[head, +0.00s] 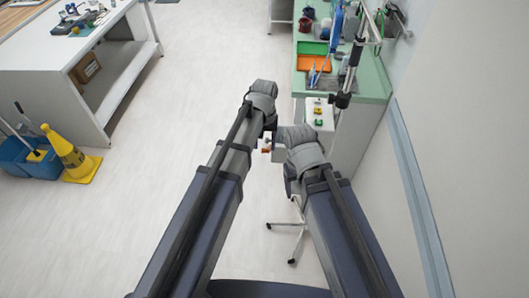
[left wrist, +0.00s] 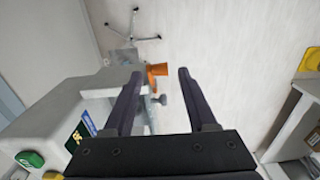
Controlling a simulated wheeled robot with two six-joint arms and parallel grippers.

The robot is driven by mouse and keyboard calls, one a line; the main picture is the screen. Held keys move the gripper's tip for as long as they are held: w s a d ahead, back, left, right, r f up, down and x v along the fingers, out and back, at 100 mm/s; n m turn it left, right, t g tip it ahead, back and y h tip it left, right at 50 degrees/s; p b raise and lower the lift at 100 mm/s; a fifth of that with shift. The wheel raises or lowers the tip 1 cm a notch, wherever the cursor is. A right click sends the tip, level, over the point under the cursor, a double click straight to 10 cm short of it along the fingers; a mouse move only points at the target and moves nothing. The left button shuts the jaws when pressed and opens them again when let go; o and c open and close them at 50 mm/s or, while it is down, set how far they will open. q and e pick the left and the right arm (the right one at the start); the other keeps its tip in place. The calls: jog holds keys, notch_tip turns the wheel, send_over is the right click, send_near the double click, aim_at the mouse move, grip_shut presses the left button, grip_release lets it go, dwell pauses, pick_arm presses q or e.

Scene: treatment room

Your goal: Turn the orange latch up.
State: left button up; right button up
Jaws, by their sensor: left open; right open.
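The orange latch (left wrist: 157,72) is a short orange knob on the side of a grey-white device (left wrist: 60,125). In the left wrist view it shows between the fingers of my left gripper (left wrist: 160,74), which is open and empty. I cannot tell how far beyond the fingertips it lies. In the head view the latch (head: 266,150) is a small orange spot between my two wrists, and the device (head: 319,115) is partly hidden behind my right arm. My right gripper (head: 300,140) is open beside the device; its fingers are mostly hidden by its wrist.
A green counter (head: 372,84) with an orange tray (head: 313,63) stands beyond the device, along the right wall. A stand's wheeled foot (head: 289,228) is on the floor below my right arm. A yellow caution cone (head: 72,158) and white bench (head: 117,75) are at left. Open floor lies between.

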pick_arm(q)
notch_tip(320, 180, down, 2)
jog(key=shift+b, duration=0.5)
jog(key=shift+r, duration=0.1)
jog(key=shift+c, duration=0.3)
grip_shut()
